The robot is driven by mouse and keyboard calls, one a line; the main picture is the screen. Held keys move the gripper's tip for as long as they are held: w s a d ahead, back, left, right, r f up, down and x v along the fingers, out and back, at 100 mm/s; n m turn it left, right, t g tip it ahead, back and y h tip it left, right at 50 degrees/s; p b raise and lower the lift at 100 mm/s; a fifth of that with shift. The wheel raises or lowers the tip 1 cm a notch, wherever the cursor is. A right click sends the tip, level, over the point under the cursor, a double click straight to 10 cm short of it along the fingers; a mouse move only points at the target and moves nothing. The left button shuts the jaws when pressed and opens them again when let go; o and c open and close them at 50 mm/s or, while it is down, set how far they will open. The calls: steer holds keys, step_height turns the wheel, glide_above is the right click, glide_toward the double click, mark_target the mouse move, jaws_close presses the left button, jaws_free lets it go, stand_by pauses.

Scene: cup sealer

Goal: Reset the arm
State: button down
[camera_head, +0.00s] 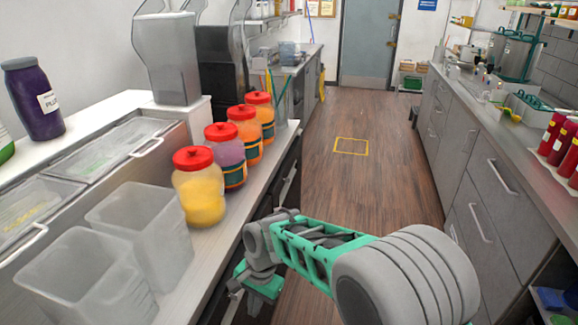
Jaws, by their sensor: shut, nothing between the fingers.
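My arm (330,255), green and grey, reaches in from the lower right and bends downward beside the left counter's front edge. My gripper (252,290) hangs low by the cabinet fronts, over the aisle side of the counter. It is shut and holds nothing. Its fingertips are small and partly hidden by the arm and the picture's lower edge. It is apart from the jars and tubs on the counter.
The left counter (226,228) carries several red-lidded jars (199,190) in a row and two clear tubs (85,277). A blender-like machine (168,60) stands behind. Right-hand cabinets (480,180) line the aisle. The wooden floor (375,125) ahead is clear, with a yellow square marked on it.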

steer(key=s+d+n+h, duration=0.2)
steer(key=s+d+n, duration=0.6)
steer(key=d+n, duration=0.2)
steer(key=d+r+m+t, duration=0.4)
steer(key=d+r+t, duration=0.1)
steer(key=d+r, duration=1)
steer(key=shift+m, duration=0.4)
steer(key=shift+w+a, duration=0.1)
